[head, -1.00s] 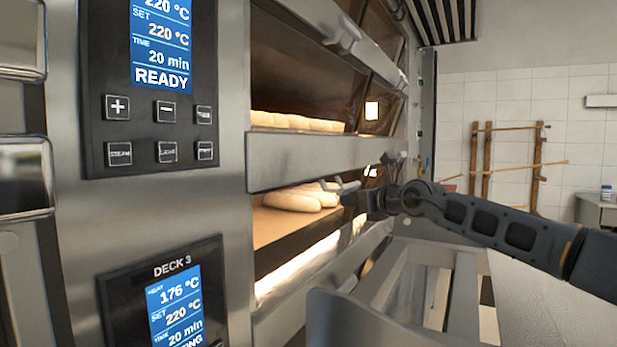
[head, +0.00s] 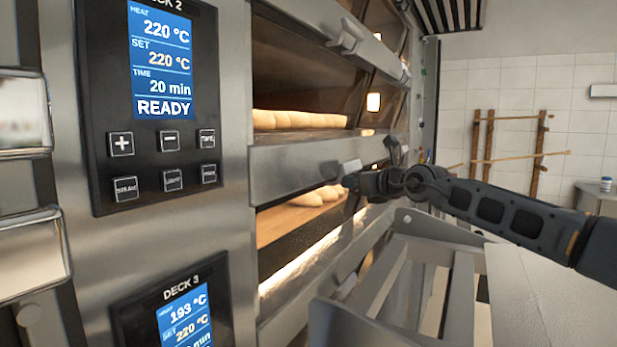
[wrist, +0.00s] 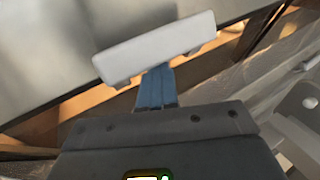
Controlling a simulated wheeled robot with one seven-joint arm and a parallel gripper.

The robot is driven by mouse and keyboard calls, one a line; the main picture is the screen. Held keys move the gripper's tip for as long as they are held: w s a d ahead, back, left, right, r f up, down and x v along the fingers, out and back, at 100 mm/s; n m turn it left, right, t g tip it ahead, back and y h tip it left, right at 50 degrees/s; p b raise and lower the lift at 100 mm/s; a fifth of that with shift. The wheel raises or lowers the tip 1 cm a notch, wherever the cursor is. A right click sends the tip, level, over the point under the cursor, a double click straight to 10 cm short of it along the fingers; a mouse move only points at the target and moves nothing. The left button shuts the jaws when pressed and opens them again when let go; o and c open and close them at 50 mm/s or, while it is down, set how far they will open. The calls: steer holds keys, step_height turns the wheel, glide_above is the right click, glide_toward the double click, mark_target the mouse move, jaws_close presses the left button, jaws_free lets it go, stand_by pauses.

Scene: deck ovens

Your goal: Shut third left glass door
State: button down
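The third deck's opening shows in the head view, beside the DECK 3 display (head: 183,310). Loaves (head: 318,197) and a lit floor are visible through a gap, so the door looks at least partly open. A steel front rail (head: 290,172) runs above the gap. A pale door handle (head: 350,167) sits at its right part. My gripper (head: 355,183) is just below that handle. In the wrist view the fingers (wrist: 157,88) are together and reach under the handle (wrist: 155,48), apparently touching it; nothing is between them. The glass and its exact angle are hard to make out.
A metal frame (head: 400,270) stands before the ovens, below my arm. A wooden rack (head: 510,140) is by the far tiled wall.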

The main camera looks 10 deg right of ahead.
steer(key=f+p+v, duration=0.1)
steer(key=p+v, duration=0.5)
steer(key=p, duration=0.2)
steer(key=shift+d, duration=0.25)
steer(key=shift+s+f, duration=0.1)
steer(key=shift+f, duration=0.05)
stand_by(0.8)
